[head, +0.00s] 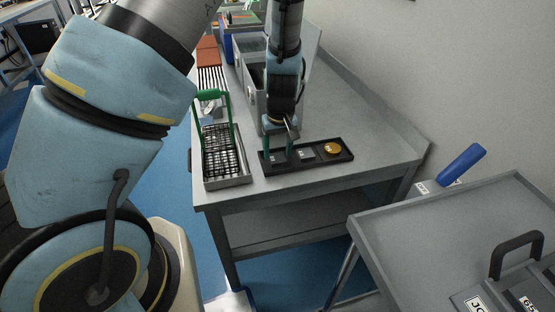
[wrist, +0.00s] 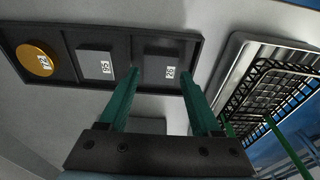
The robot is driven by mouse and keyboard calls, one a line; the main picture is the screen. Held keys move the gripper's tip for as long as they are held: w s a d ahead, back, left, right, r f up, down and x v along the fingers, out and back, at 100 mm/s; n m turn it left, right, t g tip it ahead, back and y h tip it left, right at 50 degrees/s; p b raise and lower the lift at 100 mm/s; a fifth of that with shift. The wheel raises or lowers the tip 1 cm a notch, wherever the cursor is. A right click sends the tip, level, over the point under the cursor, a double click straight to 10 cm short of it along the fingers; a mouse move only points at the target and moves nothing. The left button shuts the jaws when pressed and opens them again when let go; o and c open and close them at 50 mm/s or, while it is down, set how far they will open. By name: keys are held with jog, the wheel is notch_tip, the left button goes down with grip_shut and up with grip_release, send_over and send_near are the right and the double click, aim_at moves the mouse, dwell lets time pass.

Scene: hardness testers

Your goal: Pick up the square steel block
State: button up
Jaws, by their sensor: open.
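A black tray (head: 322,163) holds three pieces in a row. In the wrist view, the tray (wrist: 70,12) has a grey square block (wrist: 96,62) with a white label in its middle compartment. A second, darker grey labelled block (wrist: 160,66) lies in the right compartment. I cannot tell for sure which is the square steel block. My gripper (head: 279,157) points down over the tray's left end in the head view. In the wrist view, its green fingers (wrist: 160,74) are apart, with the right-compartment block between their tips. Contact with it cannot be made out.
A round golden piece (head: 333,148) sits in the tray's other end compartment. A wire basket (head: 222,158) with a green handle stands close to the left of the tray. An open grey box is behind my arm. The tabletop (head: 375,140) right of the tray is clear.

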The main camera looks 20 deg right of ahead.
jog(key=shift+w+f, duration=0.15)
jog(key=shift+f, duration=0.75)
grip_shut()
